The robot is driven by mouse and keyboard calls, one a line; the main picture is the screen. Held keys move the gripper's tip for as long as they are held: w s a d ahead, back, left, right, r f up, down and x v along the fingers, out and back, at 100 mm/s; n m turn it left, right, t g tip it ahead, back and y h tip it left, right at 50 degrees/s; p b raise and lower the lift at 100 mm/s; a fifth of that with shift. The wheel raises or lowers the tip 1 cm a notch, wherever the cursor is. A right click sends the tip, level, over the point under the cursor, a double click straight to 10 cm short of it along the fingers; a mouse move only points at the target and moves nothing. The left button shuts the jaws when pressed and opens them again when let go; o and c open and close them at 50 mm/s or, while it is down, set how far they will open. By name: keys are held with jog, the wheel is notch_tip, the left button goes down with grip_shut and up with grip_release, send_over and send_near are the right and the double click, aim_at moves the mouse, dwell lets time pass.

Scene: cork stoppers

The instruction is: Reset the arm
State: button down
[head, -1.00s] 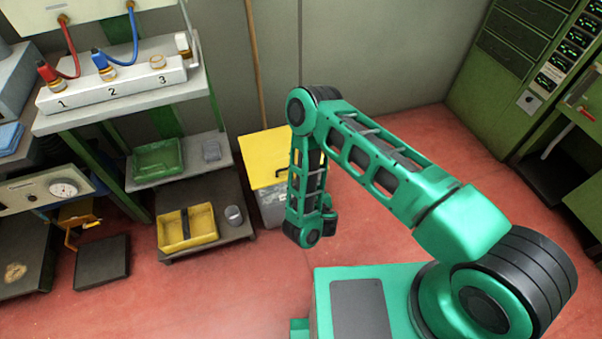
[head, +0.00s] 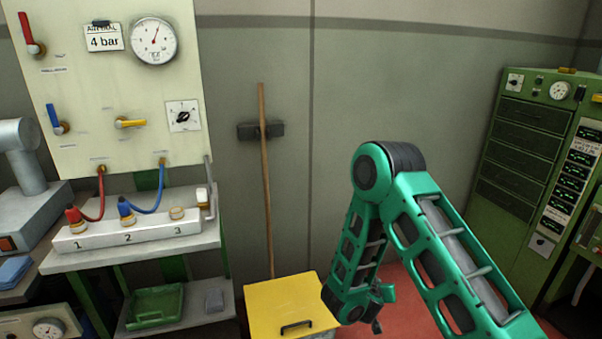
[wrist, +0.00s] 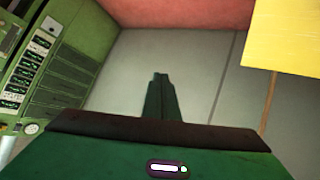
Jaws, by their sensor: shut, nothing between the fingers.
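My green arm folds at a black-banded elbow on the right side of the head view. Its forearm hangs down and slightly left from there. My gripper (wrist: 160,92) shows in the wrist view as two dark green fingers pressed together, with nothing between them. It is clear of any surface I can see, with grey wall behind it. In the head view the end of the arm is in front of the red floor, beside the yellow lid (head: 292,305), and the fingers are hard to make out there.
A bench at left holds a white block (head: 128,232) numbered 1 to 3, with red and blue hoses. Above it is a panel with a gauge (head: 153,42). A broom (head: 265,180) leans on the wall. A green cabinet (head: 530,150) stands right. The wall between is bare.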

jog(key=s+d+r+m+g+h, duration=0.3)
jog(key=d+r, duration=0.7)
jog(key=d, duration=0.2)
jog(key=s+d+r+m+g, duration=0.2)
jog(key=s+d+r+g, duration=0.2)
jog(key=s+d+r, duration=0.6)
jog(key=s+a+r+g+y, duration=0.1)
jog(key=s+a+r+y, duration=0.1)
jog(key=s, duration=0.8)
jog(key=s+a+r+g+y, duration=0.1)
jog(key=s+r, duration=0.4)
jog(key=s, duration=0.5)
jog(key=s+a+r+g+y, duration=0.1)
jog(key=s+a+r+y, duration=0.2)
jog(key=s, duration=0.7)
jog(key=shift+r+y, duration=0.2)
jog(key=shift+y, duration=0.8)
